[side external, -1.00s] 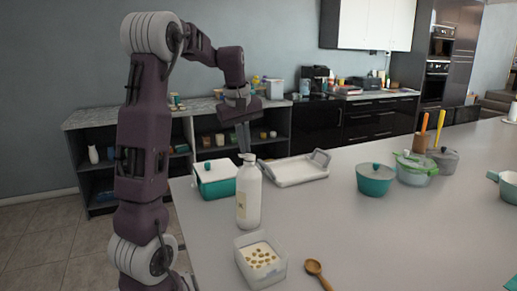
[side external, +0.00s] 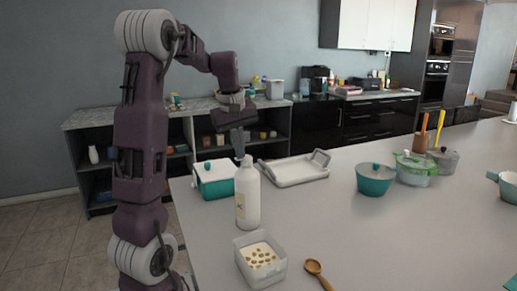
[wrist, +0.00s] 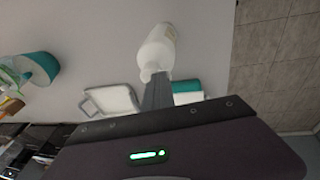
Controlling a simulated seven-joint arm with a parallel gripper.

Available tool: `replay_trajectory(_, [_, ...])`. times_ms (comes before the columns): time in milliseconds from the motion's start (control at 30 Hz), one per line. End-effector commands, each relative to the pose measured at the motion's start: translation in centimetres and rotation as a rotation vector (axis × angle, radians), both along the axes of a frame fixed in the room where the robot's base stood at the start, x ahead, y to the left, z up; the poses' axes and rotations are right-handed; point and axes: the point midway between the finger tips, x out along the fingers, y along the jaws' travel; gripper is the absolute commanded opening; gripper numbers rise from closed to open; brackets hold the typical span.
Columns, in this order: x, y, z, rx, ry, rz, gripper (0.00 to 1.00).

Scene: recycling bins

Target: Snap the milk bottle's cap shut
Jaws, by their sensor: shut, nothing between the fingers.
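The white milk bottle (side external: 248,202) stands upright near the left edge of the grey counter. Its narrow top is partly behind or beside my fingertips, and the cap's state is too small to tell. It also shows in the wrist view (wrist: 160,45), with its top end toward my fingers. My gripper (side external: 240,156) points down, slightly tilted, with its fingers together and empty, right at the bottle's top. In the wrist view my closed gripper (wrist: 155,78) overlaps the edge of the bottle's top. I cannot tell whether they touch.
A white-teal lidded dish (side external: 214,181) and a white tray (side external: 292,171) lie behind the bottle. A square container of round pieces (side external: 262,275) and a wooden spoon (side external: 315,269) are in front. A teal pot (side external: 374,182) stands right; the counter between is clear.

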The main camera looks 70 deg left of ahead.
Motion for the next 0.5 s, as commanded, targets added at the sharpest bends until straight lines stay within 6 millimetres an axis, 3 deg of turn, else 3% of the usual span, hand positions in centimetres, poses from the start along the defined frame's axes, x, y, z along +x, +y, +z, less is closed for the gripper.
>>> replay_trajectory(233, [-0.1, -0.1, 0.1, -0.007, 0.009, -0.001, 0.00])
replay_trajectory(500, [0.0, 0.0, 3.7, -0.002, 0.004, -0.002, 0.00])
